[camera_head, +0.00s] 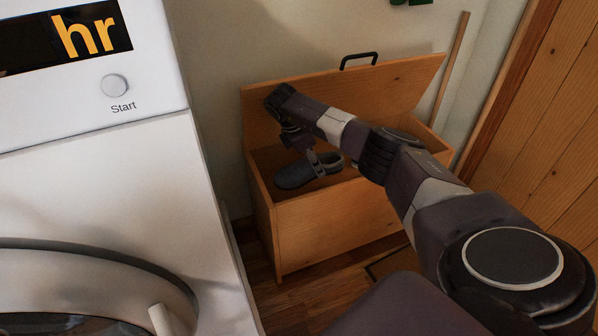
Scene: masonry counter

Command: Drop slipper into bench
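The wooden bench (335,228) stands against the wall with its lid (405,83) raised and its box open at the top. A dark grey-blue slipper (295,175) is within the bench opening, toward its left end. My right arm reaches in from the lower right across the bench, and its gripper (316,168) points down at the slipper. A finger overlaps the slipper's upper part. I cannot tell whether the fingers are closed on it, or whether the slipper rests on the bench floor. My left gripper is not in view.
A white washing machine (110,190) fills the left side, close to the bench's left end. A wooden door (545,130) is at the right. A mat edge (385,265) lies on the wooden floor in front of the bench.

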